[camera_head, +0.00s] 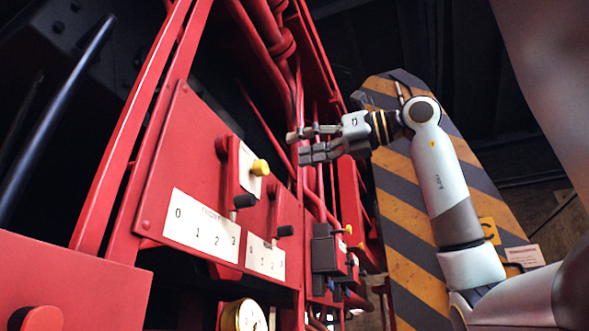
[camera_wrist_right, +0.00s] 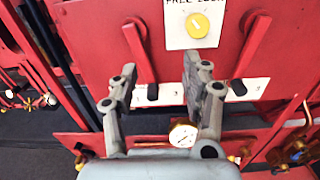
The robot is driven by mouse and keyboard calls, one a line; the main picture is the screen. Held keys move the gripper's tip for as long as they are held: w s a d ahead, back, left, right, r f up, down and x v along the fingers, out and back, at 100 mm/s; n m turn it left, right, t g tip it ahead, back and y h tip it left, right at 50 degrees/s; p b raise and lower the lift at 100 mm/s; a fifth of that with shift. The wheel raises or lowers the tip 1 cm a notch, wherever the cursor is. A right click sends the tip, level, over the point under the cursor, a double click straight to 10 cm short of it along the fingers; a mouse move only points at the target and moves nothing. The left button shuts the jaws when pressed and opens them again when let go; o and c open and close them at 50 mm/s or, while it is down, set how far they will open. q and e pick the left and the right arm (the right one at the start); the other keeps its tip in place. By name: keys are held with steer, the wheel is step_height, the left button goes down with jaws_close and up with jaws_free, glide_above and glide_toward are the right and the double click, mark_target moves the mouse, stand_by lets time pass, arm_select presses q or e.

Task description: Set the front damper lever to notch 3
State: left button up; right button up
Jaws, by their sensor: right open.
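A red panel in the head view carries two red damper levers with black knobs. The nearer lever (camera_head: 228,172) hangs in front of a white scale (camera_head: 200,226) marked 0 to 3, its knob towards the right, high-number end. The farther lever (camera_head: 272,208) has its own scale (camera_head: 265,258). I cannot tell which is called front. My right gripper (camera_head: 296,146) is open and empty; its fingers (camera_wrist_right: 165,62) appear around the left lever's knob in the wrist view, apparently apart from it.
A yellow knob (camera_head: 260,167) sits on a plate between the levers; it also shows in the wrist view (camera_wrist_right: 198,25). A brass gauge (camera_head: 244,316) is below the panel. Red pipes (camera_head: 277,45) run above. A yellow-and-black striped board (camera_head: 395,225) stands behind my right arm.

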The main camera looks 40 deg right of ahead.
steer(key=shift+v, duration=0.9)
